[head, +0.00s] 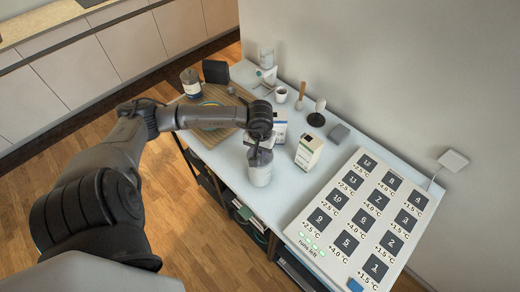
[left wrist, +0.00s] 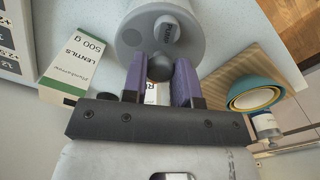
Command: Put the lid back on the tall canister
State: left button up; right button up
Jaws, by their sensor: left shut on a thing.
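My left gripper (head: 259,148) is over a pale canister (head: 260,175) at the front edge of the counter. In the left wrist view my left gripper (left wrist: 160,80) is shut on a dark round knob (left wrist: 160,67). A grey round lid-like piece (left wrist: 135,38) lies just beyond the fingertips, with a short labelled grey part on it. The gripper and wrist hide the canister's top in the head view, so I cannot tell whether lid and canister touch. My right gripper is not in view.
A lentils box (head: 308,152) stands close right of the canister; it also shows in the left wrist view (left wrist: 75,62). A mat with nested bowls (left wrist: 254,92) and a dark-topped jar (head: 190,82) are left. A large numbered panel (head: 345,232) fills the right.

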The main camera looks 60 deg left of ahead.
pick_arm(q)
jog(key=o, duration=1.5)
jog(key=shift+r, duration=0.1)
jog(key=shift+r, duration=0.25)
jog(key=shift+r+p, duration=0.95)
jog(key=shift+r, duration=1.2)
jog(key=shift+r+p, duration=0.35)
jog(key=shift+r, duration=0.65)
